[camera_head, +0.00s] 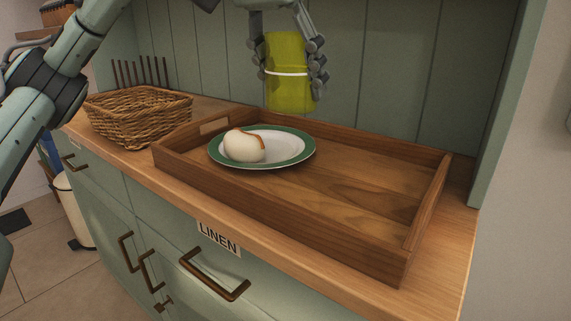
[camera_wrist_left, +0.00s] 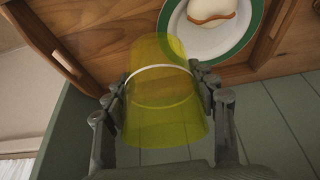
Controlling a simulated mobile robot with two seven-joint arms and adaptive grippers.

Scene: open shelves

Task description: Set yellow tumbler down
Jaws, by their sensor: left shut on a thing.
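The yellow tumbler (camera_head: 287,91) is see-through with a white band around it. My left gripper (camera_head: 291,68) is shut on it from both sides and holds it upright in the air, above the back of the wooden tray in the head view. In the left wrist view the tumbler (camera_wrist_left: 165,95) sits between the fingers of my left gripper (camera_wrist_left: 158,92). The wooden tray (camera_head: 280,211) stands on the counter. My right gripper is not in view.
A white plate with a green rim (camera_head: 291,150) lies in the tray's left part and bears a white and brown rounded thing (camera_head: 243,147). The tray's right part is bare. A wicker basket (camera_head: 138,118) stands left of the tray. A green panelled wall (camera_head: 398,75) rises behind.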

